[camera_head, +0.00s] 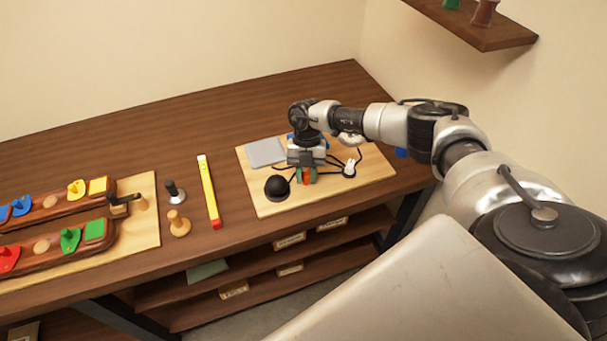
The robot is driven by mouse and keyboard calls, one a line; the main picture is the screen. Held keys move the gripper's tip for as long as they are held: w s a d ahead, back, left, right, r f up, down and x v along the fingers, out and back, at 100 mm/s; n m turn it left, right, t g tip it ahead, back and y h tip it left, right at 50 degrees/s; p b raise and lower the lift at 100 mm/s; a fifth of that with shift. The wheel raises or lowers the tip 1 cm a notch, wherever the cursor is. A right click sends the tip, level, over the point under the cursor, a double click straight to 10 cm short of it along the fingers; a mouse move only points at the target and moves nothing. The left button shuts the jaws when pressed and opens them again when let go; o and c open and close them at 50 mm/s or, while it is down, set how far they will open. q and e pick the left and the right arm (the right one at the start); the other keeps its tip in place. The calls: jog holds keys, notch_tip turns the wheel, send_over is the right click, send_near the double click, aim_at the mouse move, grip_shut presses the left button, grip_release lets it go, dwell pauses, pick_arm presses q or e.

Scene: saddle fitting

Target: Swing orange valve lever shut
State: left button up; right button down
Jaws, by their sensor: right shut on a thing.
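My right gripper (306,174) points down over the pale board on the right of the bench. It is shut on a small orange piece (306,178), which looks like the orange valve lever. Green bits show on both sides of the orange piece. The gripper body hides most of the lever and whatever valve lies under it, so I cannot tell the lever's angle. The pale board (235,165) has a black dome (277,187), a grey flat plate (265,152), dark cables and a small white piece (350,167) on it. My left gripper is out of view.
A yellow bar with a red end (208,190) and two knobbed pegs (175,191) lie left of the board. Further left, wooden holders (60,245) carry coloured pieces. A blue item (401,153) sits right of the board. A wall shelf (480,28) is at the upper right.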

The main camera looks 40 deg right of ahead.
aim_at(325, 192)
jog(key=n+h+b, duration=0.1)
jog(key=n, duration=0.1)
jog(key=s+d+n+h, duration=0.1)
jog(key=n, duration=0.2)
jog(key=shift+s+d+n+g+b, duration=0.2)
jog(key=shift+n+g+b, duration=0.1)
jog(key=shift+g+b, duration=0.1)
jog(key=shift+s+d+r+n+h+b, duration=0.15)
jog(key=shift+d+n+h+b, duration=0.2)
jog(key=shift+n, duration=0.55)
jog(key=shift+s+d+f+n+h+b, duration=0.15)
jog(key=shift+d+n+h+b, duration=0.15)
jog(key=shift+n, duration=0.6)
jog(key=shift+r, duration=0.15)
jog(key=shift+d, duration=0.1)
jog(key=c, duration=1)
grip_release()
